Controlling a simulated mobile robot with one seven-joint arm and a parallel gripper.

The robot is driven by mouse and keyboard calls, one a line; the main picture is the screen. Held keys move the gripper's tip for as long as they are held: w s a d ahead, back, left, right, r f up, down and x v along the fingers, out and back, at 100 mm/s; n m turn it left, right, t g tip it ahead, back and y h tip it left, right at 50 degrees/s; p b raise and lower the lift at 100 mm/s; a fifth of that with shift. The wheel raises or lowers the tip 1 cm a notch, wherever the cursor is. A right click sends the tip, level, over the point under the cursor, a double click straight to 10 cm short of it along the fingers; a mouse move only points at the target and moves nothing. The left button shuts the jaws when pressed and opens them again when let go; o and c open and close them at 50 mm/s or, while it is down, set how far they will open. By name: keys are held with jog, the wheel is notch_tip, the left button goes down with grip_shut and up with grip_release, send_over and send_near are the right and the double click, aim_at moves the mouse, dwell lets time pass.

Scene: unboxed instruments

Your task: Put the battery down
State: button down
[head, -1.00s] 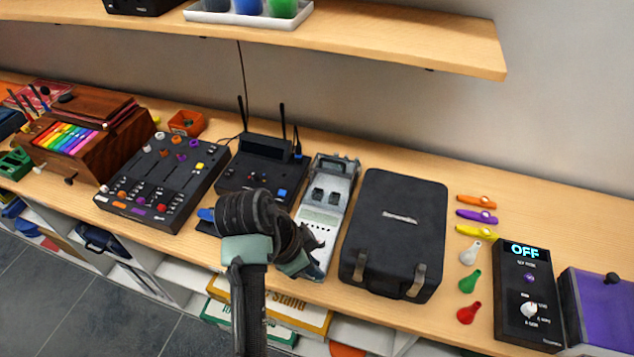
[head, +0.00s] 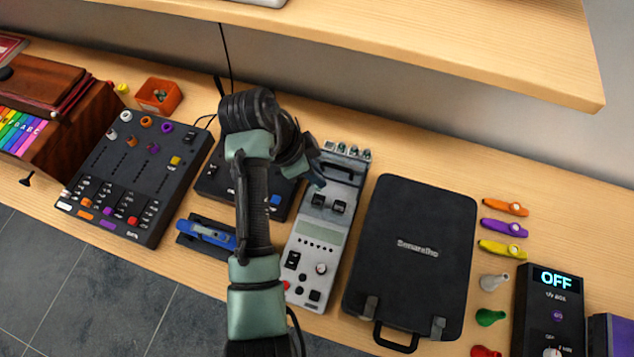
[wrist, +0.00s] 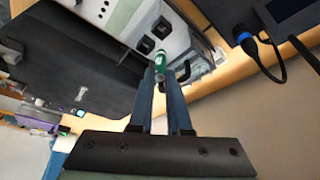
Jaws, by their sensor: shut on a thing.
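A small green battery (wrist: 161,62) is between the fingertips of my gripper (wrist: 166,76), which is shut on it in the wrist view. In the head view my gripper (head: 316,174) is over the back left part of a grey device (head: 319,233); the battery cannot be made out there. The grey device has a display, knobs and two dark square parts, and a dark recess at its back end. The battery is seen against the device (wrist: 125,18) in the wrist view; whether they touch I cannot tell.
A black case (head: 416,256) stands close right of the device. A black box (head: 214,172) is to the left, partly behind my arm. A blue tool (head: 208,231) lies on a dark holder. A wooden shelf (head: 450,35) overhangs behind. Kazoos (head: 503,228) lie far right.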

jog(key=shift+f+p, duration=0.55)
jog(key=shift+f, duration=3.2)
jog(key=shift+f, duration=0.15)
jog(key=c, duration=1.2)
grip_release()
jog(key=shift+o, duration=0.2)
jog(key=b+v, duration=0.2)
jog(key=v, duration=1)
jog(key=shift+r+b, duration=0.25)
jog(key=shift+b, duration=0.15)
jog(key=shift+s, duration=0.1)
